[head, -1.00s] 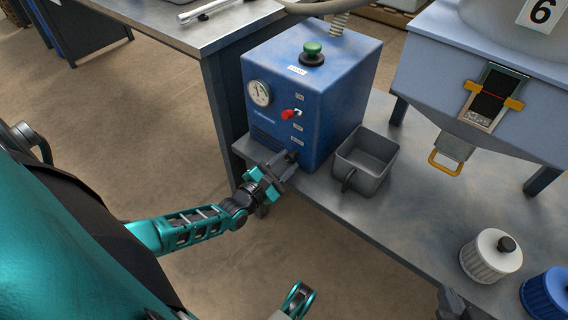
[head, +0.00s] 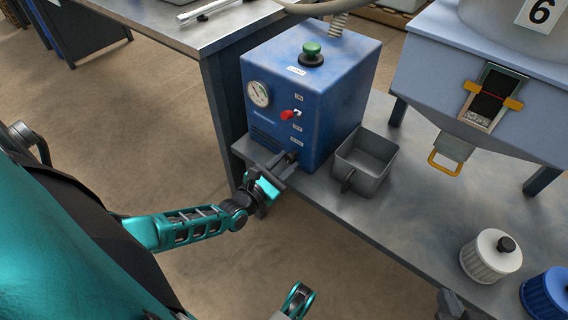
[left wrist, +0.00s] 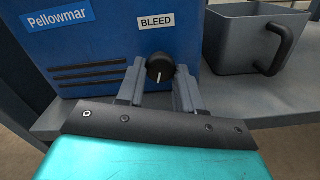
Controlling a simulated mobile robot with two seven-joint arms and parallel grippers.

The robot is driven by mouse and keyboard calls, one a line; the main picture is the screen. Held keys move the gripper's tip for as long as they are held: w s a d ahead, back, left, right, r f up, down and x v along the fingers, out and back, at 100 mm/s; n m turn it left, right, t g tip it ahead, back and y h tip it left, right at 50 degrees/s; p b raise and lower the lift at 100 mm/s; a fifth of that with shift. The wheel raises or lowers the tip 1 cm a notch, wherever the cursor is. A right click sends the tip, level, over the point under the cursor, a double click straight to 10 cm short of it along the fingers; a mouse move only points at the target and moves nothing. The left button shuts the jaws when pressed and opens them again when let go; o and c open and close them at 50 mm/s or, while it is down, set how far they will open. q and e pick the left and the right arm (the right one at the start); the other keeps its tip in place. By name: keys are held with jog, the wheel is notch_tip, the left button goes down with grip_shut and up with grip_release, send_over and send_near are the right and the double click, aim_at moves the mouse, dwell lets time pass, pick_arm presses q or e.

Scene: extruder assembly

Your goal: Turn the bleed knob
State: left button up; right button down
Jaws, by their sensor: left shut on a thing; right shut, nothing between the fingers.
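The blue Pellowmar box (head: 312,100) stands on the grey bench. Its small black bleed knob (left wrist: 160,68) sits low on the front under the BLEED label (left wrist: 156,22), its white mark pointing down. My left gripper (head: 288,160) is at the knob; in the left wrist view its two fingers (left wrist: 159,78) stand either side of the knob and are shut on it. In the head view the fingers partly hide the knob. My right gripper (head: 455,304) is shut and empty at the bottom edge, partly cut off.
A grey cup with a handle (head: 367,160) stands right of the box. The box carries a gauge (head: 259,93), a red toggle (head: 289,114) and a green button (head: 312,48). A hopper (head: 470,75) and lidded jars (head: 491,256) stand at the right.

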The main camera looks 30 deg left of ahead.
pick_arm(q)
jog(key=o, duration=1)
jog(key=shift+o, duration=0.2)
pick_arm(e)
jog(key=shift+w, duration=0.1)
pick_arm(q)
jog(key=shift+s, duration=0.3)
jog(key=s+a+p, duration=0.1)
jog(key=s+p, duration=0.1)
jog(key=s, duration=1)
pick_arm(e)
jog(key=shift+s+d+r, duration=0.25)
jog(key=shift+d+r, duration=0.15)
jog(key=shift+r, duration=0.1)
pick_arm(q)
jog(key=shift+s, duration=0.1)
pick_arm(e)
jog(key=shift+w, duration=0.1)
